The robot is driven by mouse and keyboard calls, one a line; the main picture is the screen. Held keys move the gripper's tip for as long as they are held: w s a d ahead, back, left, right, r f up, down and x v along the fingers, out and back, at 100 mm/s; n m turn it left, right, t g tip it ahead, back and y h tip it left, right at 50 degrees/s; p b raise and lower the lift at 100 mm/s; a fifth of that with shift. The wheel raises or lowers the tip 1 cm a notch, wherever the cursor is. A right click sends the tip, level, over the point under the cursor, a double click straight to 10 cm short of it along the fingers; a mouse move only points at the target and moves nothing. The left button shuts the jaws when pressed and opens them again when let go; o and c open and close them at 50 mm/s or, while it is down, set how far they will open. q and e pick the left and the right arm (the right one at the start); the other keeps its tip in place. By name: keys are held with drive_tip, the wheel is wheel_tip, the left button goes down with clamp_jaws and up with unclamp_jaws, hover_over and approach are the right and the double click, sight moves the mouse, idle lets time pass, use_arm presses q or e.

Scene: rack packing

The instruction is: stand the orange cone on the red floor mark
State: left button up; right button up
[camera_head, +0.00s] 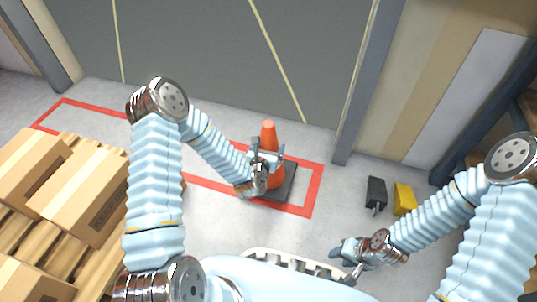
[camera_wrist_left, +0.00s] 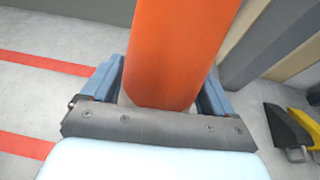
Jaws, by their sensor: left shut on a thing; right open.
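The orange cone (camera_head: 269,131) stands upright on its dark square base at the right end of the red floor mark (camera_head: 316,185), inside the red outline. My left gripper (camera_head: 268,158) is shut on the cone's upper body, with a finger on each side. In the left wrist view the cone (camera_wrist_left: 175,50) fills the space between the two fingers (camera_wrist_left: 160,95); its base is hidden there. A red stripe (camera_wrist_left: 40,62) of the mark shows to the left. My right gripper (camera_head: 345,262) is open and empty, low near my base, away from the cone.
Cardboard boxes (camera_head: 85,190) on a wooden pallet stand at the left. A black bin (camera_head: 376,193) and a yellow bin (camera_head: 404,198) stand on the floor at the right. A grey door (camera_head: 200,60) and a post (camera_head: 358,100) are behind. The floor between the mark and the bins is clear.

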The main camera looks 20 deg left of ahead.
use_arm(q)
drive_tip(key=shift+w+f, duration=0.3)
drive_tip(key=shift+f, duration=0.05)
drive_tip(key=shift+w+f+b, duration=0.1)
drive_tip(key=shift+f+b, duration=0.4)
drive_tip(key=shift+f, duration=1.1)
drive_tip(key=o, duration=1.8)
drive_tip(key=shift+f, duration=0.1)
